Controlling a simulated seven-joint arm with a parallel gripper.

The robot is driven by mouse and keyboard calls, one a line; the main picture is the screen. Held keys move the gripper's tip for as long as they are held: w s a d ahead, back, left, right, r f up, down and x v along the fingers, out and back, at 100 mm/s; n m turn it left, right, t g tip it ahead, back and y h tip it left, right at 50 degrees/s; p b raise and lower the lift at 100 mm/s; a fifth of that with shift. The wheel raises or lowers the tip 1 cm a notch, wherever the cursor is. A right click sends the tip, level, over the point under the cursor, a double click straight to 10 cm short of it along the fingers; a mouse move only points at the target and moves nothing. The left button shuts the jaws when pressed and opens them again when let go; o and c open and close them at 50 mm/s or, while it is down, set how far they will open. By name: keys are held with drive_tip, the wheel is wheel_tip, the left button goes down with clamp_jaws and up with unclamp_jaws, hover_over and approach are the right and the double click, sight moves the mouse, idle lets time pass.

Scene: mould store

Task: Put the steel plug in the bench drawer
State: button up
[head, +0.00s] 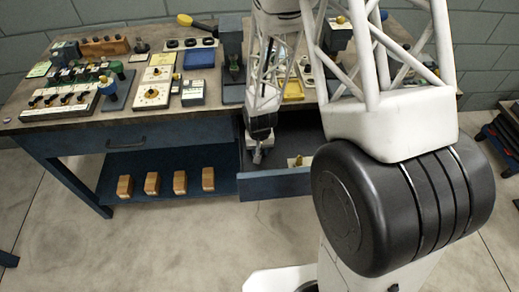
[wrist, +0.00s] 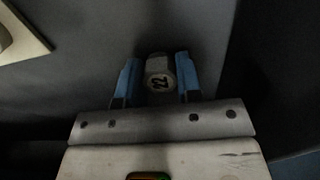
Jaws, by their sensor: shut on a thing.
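The steel plug (wrist: 157,67) is a pale grey cylinder marked "22", held between the two blue fingers of my gripper (wrist: 159,78) in the wrist view. In the head view my gripper (head: 258,150) is low, at the opening of the pulled-out bench drawer (head: 275,186), behind its blue front. The wrist view shows a dark grey surface (wrist: 90,85) beyond the fingers. I cannot tell whether the plug touches the drawer floor. My arm hides part of the drawer in the head view.
A pale plate with a brass knob (head: 296,161) lies in the drawer, right of my gripper. The benchtop (head: 120,124) carries several gauges, blocks and a blue tray (head: 199,58). Several wooden blocks (head: 152,183) stand on the lower shelf.

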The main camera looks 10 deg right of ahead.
drive_tip(key=o, duration=1)
drive_tip(key=shift+c, duration=0.2)
drive_tip(key=shift+r, duration=0.1)
wheel_tip(320, 180, up, 12)
idle(0.3)
idle(0.5)
drive_tip(key=s+d+r+t, duration=0.1)
drive_tip(key=s+d+r, duration=0.3)
drive_tip(key=r, duration=0.5)
drive_tip(key=s+d+r, duration=0.2)
drive_tip(key=s+r, duration=0.3)
drive_tip(key=r, duration=0.3)
drive_tip(key=s+d+r, duration=0.2)
drive_tip(key=s+r, duration=0.3)
drive_tip(key=s, duration=0.3)
drive_tip(key=s+d+r+t, duration=0.1)
drive_tip(key=s+d+r, duration=0.2)
drive_tip(key=s+r, duration=0.3)
drive_tip(key=s, duration=0.3)
drive_tip(key=shift+d+r+t, duration=0.15)
drive_tip(key=shift+d+t, duration=0.15)
